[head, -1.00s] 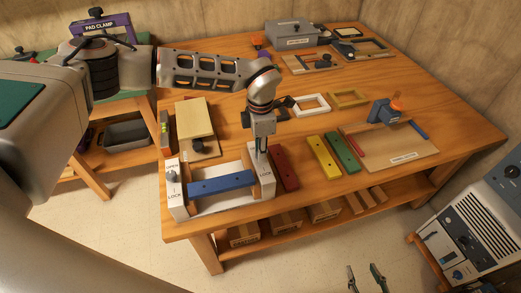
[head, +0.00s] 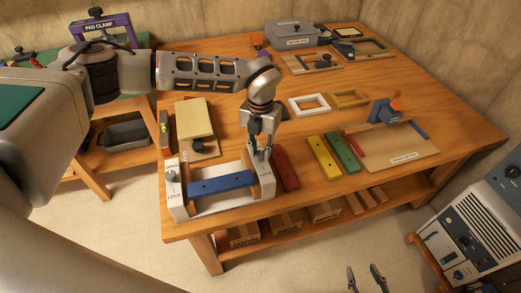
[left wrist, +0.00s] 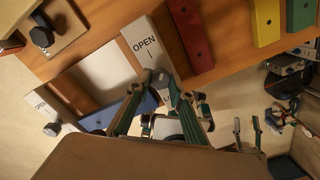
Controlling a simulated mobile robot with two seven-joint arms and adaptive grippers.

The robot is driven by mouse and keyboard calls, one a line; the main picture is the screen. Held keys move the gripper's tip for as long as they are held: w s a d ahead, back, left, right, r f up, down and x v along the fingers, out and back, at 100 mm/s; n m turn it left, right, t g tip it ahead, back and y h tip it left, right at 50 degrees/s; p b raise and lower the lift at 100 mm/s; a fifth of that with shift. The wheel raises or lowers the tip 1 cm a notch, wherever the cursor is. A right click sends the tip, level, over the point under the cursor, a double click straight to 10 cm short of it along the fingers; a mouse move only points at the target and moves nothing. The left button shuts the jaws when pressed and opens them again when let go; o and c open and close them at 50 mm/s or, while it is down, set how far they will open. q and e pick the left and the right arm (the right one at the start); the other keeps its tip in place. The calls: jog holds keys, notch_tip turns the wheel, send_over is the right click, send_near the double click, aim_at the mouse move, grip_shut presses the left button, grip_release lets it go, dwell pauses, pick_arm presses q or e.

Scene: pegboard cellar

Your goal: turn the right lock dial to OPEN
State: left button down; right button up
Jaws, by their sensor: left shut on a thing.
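The lock fixture has two white end blocks with a blue bar (head: 220,182) lying between them. The right block (left wrist: 143,45) shows OPEN and a short mark in the left wrist view. My left gripper (head: 260,150) points down over this block, shut on the right lock dial, which its fingers mostly hide. The dial's exact pointing direction cannot be told. The left lock dial (head: 171,177) is a dark knob on the left block, above the word LOCK; it also shows in the left wrist view (left wrist: 52,129). My right gripper (head: 365,279) is open and empty at the bottom edge.
A red bar (head: 285,171) lies close to the right block. Yellow (head: 324,157) and green (head: 346,152) bars lie further right. A beige board (head: 195,118) is behind the fixture. A grey box (head: 291,33) stands at the back.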

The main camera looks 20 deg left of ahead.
aim_at(261, 153)
pick_arm(q)
jog(key=n, duration=0.3)
jog(key=shift+n, duration=2.3)
jog(key=c, duration=1.8)
grip_release()
jog(key=shift+r, duration=0.25)
notch_tip(261, 153, up, 12)
jog(key=shift+f, duration=0.2)
